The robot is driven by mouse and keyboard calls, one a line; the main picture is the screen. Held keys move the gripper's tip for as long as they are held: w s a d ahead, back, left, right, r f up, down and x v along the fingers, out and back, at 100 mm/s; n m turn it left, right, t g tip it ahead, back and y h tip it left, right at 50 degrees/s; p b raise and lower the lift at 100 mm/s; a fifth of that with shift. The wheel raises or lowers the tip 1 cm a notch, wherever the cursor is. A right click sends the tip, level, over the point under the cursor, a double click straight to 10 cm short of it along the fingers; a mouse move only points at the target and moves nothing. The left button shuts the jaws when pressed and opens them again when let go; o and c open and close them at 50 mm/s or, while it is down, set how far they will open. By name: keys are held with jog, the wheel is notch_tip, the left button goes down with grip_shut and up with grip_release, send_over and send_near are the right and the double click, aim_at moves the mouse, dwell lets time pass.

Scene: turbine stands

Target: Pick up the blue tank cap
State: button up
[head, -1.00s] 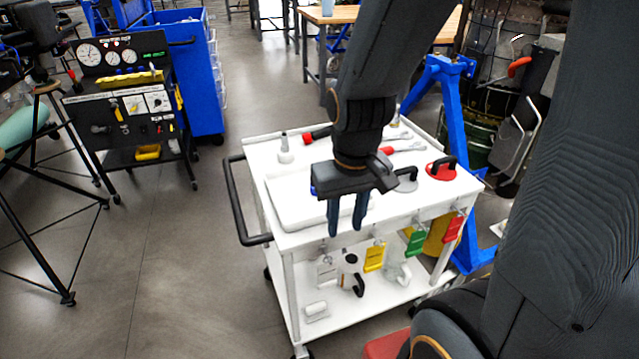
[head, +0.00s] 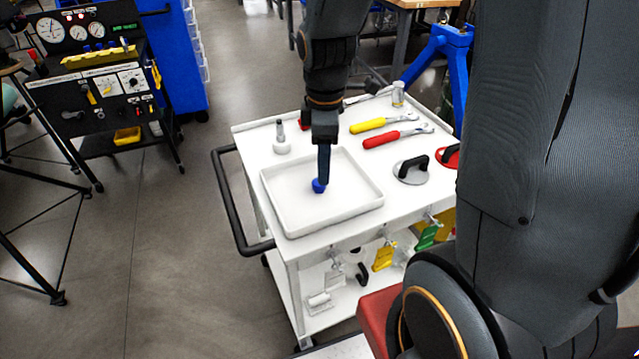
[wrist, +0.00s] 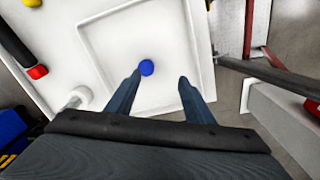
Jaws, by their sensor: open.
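The blue tank cap (head: 319,186) is a small round blue piece lying in the white tray (head: 283,215) on top of the cart. My gripper (head: 323,166) points down over the tray, and in the head view its fingers overlap the upper part of the cap. In the wrist view the blue cap (wrist: 147,68) shows just beyond the tip of the left finger, off-centre to the left. My gripper (wrist: 158,79) is open there, with a wide gap between the fingers and nothing held. I cannot tell the exact height of the fingertips above the tray.
Tray walls surround the cap. Coloured tags hang at the cart's front edge.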

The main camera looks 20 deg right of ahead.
jog(key=w+n, duration=0.1)
jog(key=n, duration=0.1)
jog(key=w+n, duration=0.1)
jog(key=n, duration=0.1)
jog(key=w+n, duration=0.1)
jog(key=n, duration=0.1)
jog(key=shift+w+f, duration=0.1)
jog(key=shift+f, duration=0.1)
jog(key=shift+w+f+n, duration=0.1)
jog(key=shift+w+n, duration=0.3)
jog(key=shift+n, duration=0.4)
jog(key=shift+f, duration=0.15)
notch_tip(320, 180, down, 2)
jog(key=shift+f+n+p, duration=0.1)
jog(key=shift+n+p, duration=0.2)
jog(key=shift+p, duration=0.15)
jog(key=f, duration=0.1)
jog(key=f+p, duration=0.1)
jog(key=f, duration=0.2)
jog(key=shift+s+f+p, duration=0.15)
jog(key=shift+s+p, duration=0.15)
jog(key=shift+s, duration=0.05)
jog(key=shift+f, duration=0.55)
jog(key=shift+c, duration=0.2)
grip_shut()
